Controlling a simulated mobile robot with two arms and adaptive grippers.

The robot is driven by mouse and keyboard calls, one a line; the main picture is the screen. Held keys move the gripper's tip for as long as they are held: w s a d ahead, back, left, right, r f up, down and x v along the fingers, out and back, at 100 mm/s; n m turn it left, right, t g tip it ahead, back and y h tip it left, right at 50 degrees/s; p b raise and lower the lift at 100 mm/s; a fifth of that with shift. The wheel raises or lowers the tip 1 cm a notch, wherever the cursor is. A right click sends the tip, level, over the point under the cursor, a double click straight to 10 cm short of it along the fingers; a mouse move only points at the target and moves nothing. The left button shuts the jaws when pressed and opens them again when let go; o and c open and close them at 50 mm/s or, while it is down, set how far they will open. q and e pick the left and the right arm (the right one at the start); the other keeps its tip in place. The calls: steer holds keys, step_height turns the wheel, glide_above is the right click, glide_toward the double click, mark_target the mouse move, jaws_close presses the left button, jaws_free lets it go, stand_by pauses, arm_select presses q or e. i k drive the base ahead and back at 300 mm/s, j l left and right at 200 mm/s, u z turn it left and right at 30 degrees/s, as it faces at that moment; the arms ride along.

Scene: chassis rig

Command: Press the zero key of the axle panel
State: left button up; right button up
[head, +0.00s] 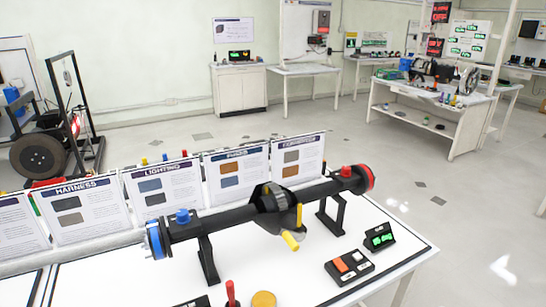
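The axle panel, a small black box (335,276), lies on the white table at the right, in front of the axle. Its top carries an orange-red key (341,265) and lighter grey-white keys (358,256). Their labels are too small to read, so I cannot tell which is the zero key. A small black display (379,237) with green lit characters stands just behind and right of the panel. The black axle (225,222) rests on black stands, with a blue left end and a red right end. Neither of my grippers is in view.
A red handle (230,293) and a yellow disc (263,299) are at the table's front. Upright boards (238,174) line the back. White table surface (290,275) is clear left of the panel.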

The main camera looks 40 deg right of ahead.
mark_target(357, 257)
steer(key=z, duration=1.95)
